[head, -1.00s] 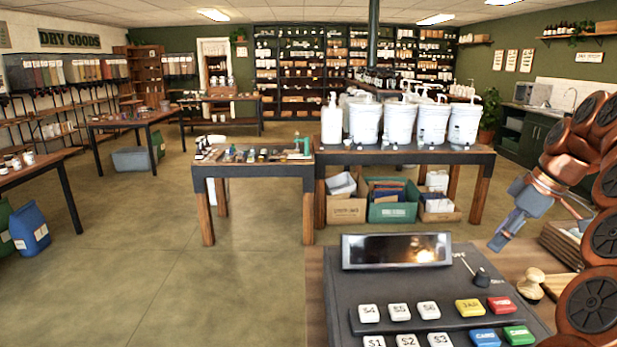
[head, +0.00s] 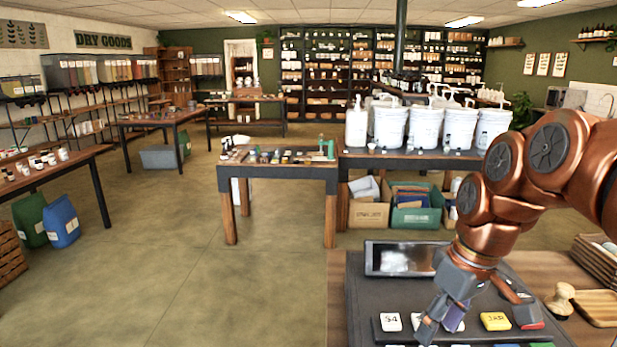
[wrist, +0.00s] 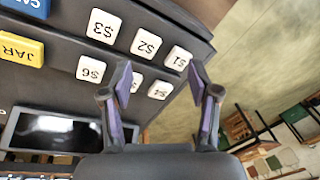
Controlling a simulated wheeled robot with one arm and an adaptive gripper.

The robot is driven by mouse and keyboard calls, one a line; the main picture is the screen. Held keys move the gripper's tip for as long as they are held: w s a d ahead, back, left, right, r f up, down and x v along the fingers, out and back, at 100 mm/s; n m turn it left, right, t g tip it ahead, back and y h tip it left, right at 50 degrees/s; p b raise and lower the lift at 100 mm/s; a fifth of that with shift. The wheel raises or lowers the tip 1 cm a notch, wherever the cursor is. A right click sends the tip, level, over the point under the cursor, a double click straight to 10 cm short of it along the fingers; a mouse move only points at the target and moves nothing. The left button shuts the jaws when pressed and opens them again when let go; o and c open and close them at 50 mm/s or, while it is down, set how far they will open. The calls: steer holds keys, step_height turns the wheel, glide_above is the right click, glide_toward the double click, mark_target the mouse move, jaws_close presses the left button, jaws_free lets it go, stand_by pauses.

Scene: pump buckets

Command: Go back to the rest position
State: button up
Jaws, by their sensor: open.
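My gripper (head: 440,322) hangs at the end of my copper-coloured arm, above the keys of the dark register (head: 357,290) in the head view. In the wrist view my gripper (wrist: 162,85) has its two fingers spread apart with nothing between them. White keys marked S1 (wrist: 178,58), S2 (wrist: 146,43) and S4 (wrist: 160,90) lie beyond and between the fingertips. Whether a fingertip touches a key cannot be told. In the head view my arm and gripper hide part of the keypad.
The register's screen (head: 400,258) stands behind the keys. A wooden stamp (head: 560,300) and a wooden tray (head: 598,307) lie to the right. White pump buckets (head: 388,128) stand on the far table. The floor (head: 180,270) at left is open.

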steer(key=s+a+f+m+g+h, duration=0.1)
steer(key=s+f+m, duration=0.2)
steer(key=s+f, duration=0.3)
steer(key=s+a+f+m+h, duration=0.1)
steer(key=s+f, duration=0.5)
steer(key=s, duration=0.7)
steer(key=shift+a+m+g, duration=0.15)
steer(key=shift+m+g, duration=0.25)
steer(key=shift+m, duration=0.5)
